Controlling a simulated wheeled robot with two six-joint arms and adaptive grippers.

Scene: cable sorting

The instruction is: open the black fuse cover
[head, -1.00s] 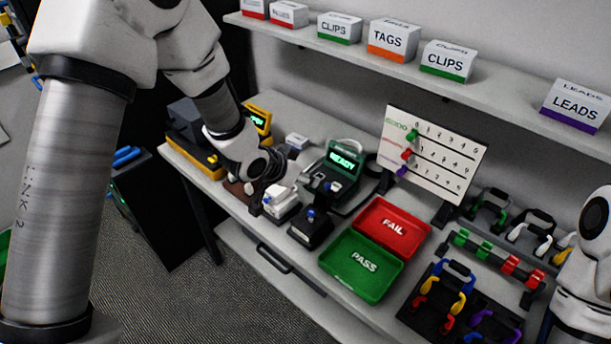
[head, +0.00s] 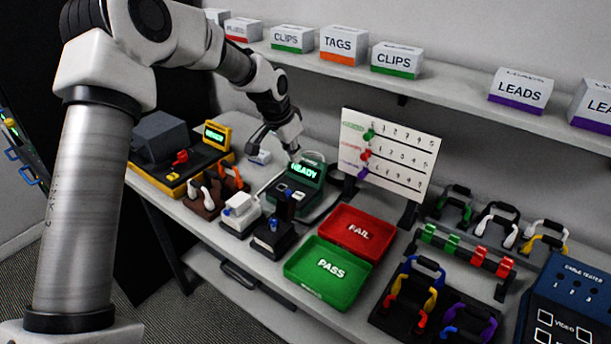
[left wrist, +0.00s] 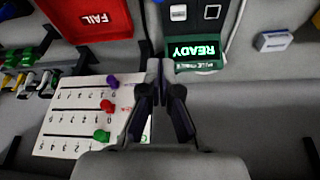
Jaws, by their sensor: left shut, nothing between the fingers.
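A small black box (head: 268,240) with a blue knob stands on the bench, between a white box and the green tray. An upright black piece (head: 287,206) with a blue part near its top rises at its back. It looks like the raised fuse cover, but I cannot tell for certain. My left gripper (head: 292,154) is above and behind the box, near the green tester, apart from the box. In the left wrist view its fingers (left wrist: 159,68) are together and empty, and the black box is not clearly seen. My right gripper is out of view.
The green READY tester (head: 303,172) stands behind the box. The white box (head: 240,213) is to its left. The green PASS tray (head: 300,290) and red FAIL tray (head: 335,212) are to its right. A white board with pegs (head: 412,150) stands behind the trays.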

